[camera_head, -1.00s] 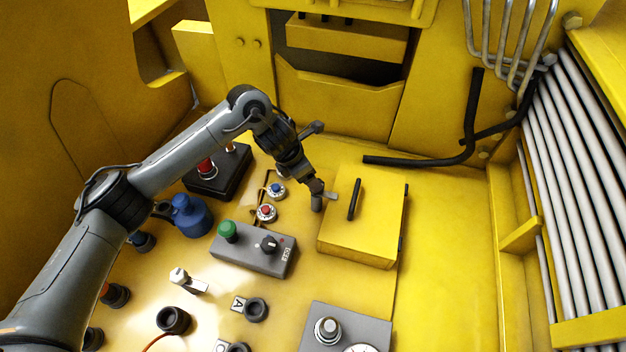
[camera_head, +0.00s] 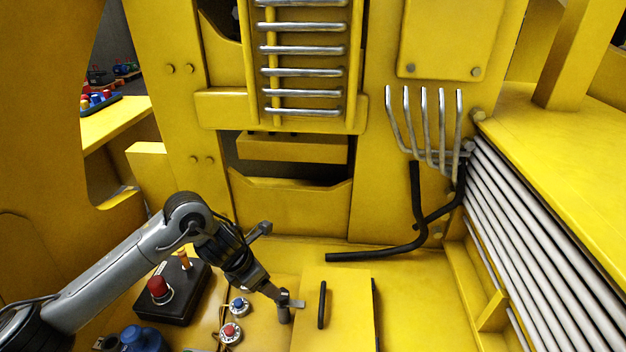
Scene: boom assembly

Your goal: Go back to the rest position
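My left gripper (camera_head: 287,304) comes in from the left and points down beside the left edge of a yellow box (camera_head: 346,315). The box has a black bar handle (camera_head: 322,305) on top. A short dark grey stub shows at the fingertips; I cannot tell whether it is a finger or a separate part, nor whether the fingers are open or shut. My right gripper is not in view.
A black control box (camera_head: 178,296) with a red button stands below my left arm. Blue (camera_head: 239,306) and red (camera_head: 230,333) knobs lie near the gripper. A black bent pipe (camera_head: 385,250) and a yellow wall stand behind. Grey pipes (camera_head: 530,240) line the right.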

